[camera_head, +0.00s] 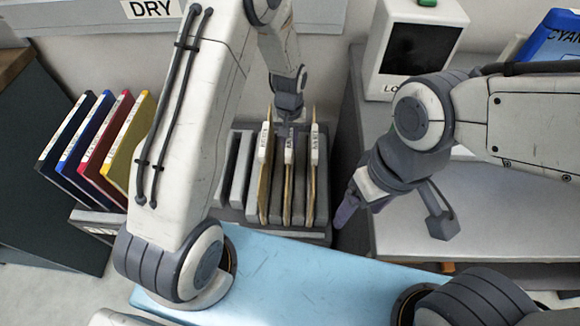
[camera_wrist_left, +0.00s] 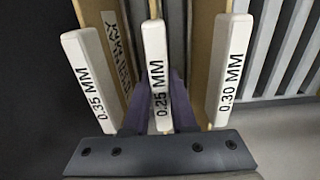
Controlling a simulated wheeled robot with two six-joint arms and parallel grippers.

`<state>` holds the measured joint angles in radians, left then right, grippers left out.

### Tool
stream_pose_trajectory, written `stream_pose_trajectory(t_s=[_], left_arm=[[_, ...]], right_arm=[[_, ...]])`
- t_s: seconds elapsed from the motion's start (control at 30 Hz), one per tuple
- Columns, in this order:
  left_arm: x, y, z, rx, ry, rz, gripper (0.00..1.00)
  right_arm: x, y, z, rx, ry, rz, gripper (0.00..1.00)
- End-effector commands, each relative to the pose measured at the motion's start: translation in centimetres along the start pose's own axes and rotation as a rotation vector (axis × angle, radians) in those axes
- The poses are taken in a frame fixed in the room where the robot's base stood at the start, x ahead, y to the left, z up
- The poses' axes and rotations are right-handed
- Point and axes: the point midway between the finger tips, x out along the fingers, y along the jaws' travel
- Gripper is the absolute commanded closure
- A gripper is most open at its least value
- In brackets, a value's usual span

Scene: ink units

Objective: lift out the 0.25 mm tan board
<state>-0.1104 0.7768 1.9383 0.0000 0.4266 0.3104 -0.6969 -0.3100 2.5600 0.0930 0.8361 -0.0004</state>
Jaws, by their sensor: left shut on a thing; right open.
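Three boards with white label strips stand upright in slots of a grey rack (camera_head: 321,212). The middle one, the 0.25 mm board (camera_head: 287,190), is labelled in the left wrist view (camera_wrist_left: 156,62). The 0.35 mm board (camera_wrist_left: 90,80) and the 0.30 mm board (camera_wrist_left: 234,70) stand on either side of it. My left gripper (camera_head: 289,125) is shut on the 0.25 mm board, its purple fingers on both sides just behind the label. The board's lower part is hidden in the rack. My right gripper (camera_head: 395,215) is open and empty, right of the rack.
Empty slots (camera_head: 236,165) lie left of the boards. Coloured folders (camera_head: 100,145) stand further left. A blue mat (camera_head: 300,280) lies in front of the rack. A white box with a dark screen (camera_head: 410,48) stands at the back right, and a blue CYAN item (camera_head: 550,42) beyond it.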

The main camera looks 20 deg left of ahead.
Motion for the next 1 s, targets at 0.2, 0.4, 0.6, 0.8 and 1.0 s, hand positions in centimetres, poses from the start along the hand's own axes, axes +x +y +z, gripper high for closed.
stream_pose_trajectory(t_s=[0.2, 0.4, 0.6, 0.8, 1.0], left_arm=[[-0.9, 0.0, 0.0, 0.000, 0.001, 0.000, 1.00], [-3.4, 0.0, 0.0, 0.000, 0.001, 0.000, 1.00], [-5.8, 0.0, 0.0, 0.000, 0.001, 0.000, 1.00], [-8.2, 0.0, 0.0, 0.000, 0.001, 0.000, 1.00], [-10.6, 0.0, 0.0, 0.000, 0.001, 0.000, 1.00]], right_arm=[[-0.8, -0.1, 0.0, 0.000, 0.000, 0.000, 0.23], [-2.9, -0.2, -0.2, 0.000, 0.000, 0.000, 0.23], [-5.0, -0.4, -0.3, 0.000, 0.000, 0.000, 0.23], [-7.0, -0.5, -0.4, 0.000, 0.000, 0.000, 0.23], [-8.9, -0.7, -0.5, 0.000, 0.000, 0.000, 0.23]])
